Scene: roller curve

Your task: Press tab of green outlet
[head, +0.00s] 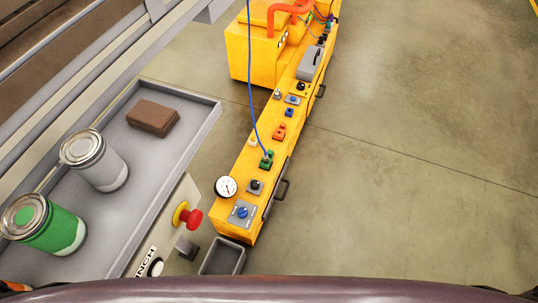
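The green outlet (267,162) is a small block on top of the long yellow cabinet (240,168), near the middle of the picture. A blue cable (251,90) comes down from the top edge and ends at the green outlet. The outlet's tab is too small to tell apart. Neither of my grippers is in view.
An orange outlet (279,131), a blue one (289,113), a white gauge (226,187) and a blue knob (242,212) sit along the cabinet. At left, a grey tray (205,112) holds two cans and a brown block (153,117). Open floor lies right.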

